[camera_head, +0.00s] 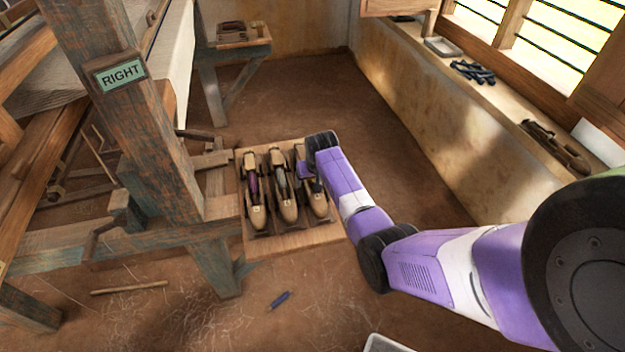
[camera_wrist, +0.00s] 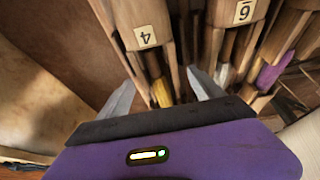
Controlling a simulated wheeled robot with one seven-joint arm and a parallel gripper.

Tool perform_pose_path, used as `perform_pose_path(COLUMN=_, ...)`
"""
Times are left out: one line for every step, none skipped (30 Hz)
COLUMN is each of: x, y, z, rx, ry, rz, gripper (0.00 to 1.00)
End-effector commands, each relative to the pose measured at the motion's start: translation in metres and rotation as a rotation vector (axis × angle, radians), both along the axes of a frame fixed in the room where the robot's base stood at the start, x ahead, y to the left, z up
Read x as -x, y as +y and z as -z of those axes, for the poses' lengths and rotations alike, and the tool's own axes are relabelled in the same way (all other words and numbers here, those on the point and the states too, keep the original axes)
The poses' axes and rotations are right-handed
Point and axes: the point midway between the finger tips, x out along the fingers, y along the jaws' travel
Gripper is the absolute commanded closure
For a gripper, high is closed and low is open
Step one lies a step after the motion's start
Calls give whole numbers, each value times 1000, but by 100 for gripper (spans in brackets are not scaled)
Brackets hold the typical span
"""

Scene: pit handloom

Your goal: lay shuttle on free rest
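A wooden rack board (camera_head: 300,238) on the floor beside the loom post holds three wooden boat shuttles side by side. The left shuttle (camera_head: 257,217) has purple yarn, which also shows in the wrist view (camera_wrist: 273,74). The middle shuttle (camera_head: 289,212) has pale yarn. The right shuttle (camera_head: 319,207) is partly hidden by my arm. In the wrist view, a shuttle labelled 4 (camera_wrist: 145,38) with a yellow part lies ahead of my gripper (camera_wrist: 161,77). The fingers are apart, one toward each side of it; contact is unclear. I cannot make out an empty rest.
The loom post with a RIGHT sign (camera_head: 121,75) stands left of the rack. A side table (camera_head: 255,48) stands behind. A ledge under the window holds a dark blue bundle (camera_head: 472,71) and a wooden tool (camera_head: 553,147). A stick (camera_head: 130,287) lies on open floor.

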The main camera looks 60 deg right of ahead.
Motion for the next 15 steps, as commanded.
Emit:
perform_pose_path(x=1, y=1, z=1, rx=-2, ry=2, rz=0, gripper=24)
perform_pose_path(x=1, y=1, z=1, rx=-2, ry=2, rz=0, gripper=24)
perform_pose_path(x=1, y=1, z=1, rx=-2, ry=2, rz=0, gripper=24)
perform_pose_path(x=1, y=1, z=0, rx=-2, ry=2, rz=0, gripper=24)
perform_pose_path(x=1, y=1, z=-1, rx=-2, ry=1, rz=0, gripper=24)
perform_pose_path(x=1, y=1, z=-3, rx=-2, ry=1, rz=0, gripper=24)
perform_pose_path(x=0, y=1, z=-5, rx=-2, ry=1, rz=0, gripper=24)
perform_pose_path(x=0, y=0, z=-7, rx=-2, ry=1, rz=0, gripper=24)
perform_pose_path(x=0, y=0, z=-10, rx=-2, ry=1, rz=0, gripper=24)
perform_pose_path(x=0, y=0, z=-12, rx=-2, ry=1, rz=0, gripper=24)
perform_pose_path(x=0, y=0, z=-15, rx=-2, ry=1, rz=0, gripper=24)
perform_pose_path(x=0, y=0, z=-18, rx=-2, ry=1, rz=0, gripper=24)
perform_pose_path(x=0, y=0, z=-20, rx=-2, ry=1, rz=1, gripper=24)
perform_pose_path(x=0, y=0, z=-22, rx=-2, ry=1, rz=1, gripper=24)
perform_pose_path(x=0, y=0, z=-25, rx=-1, ry=1, rz=0, gripper=24)
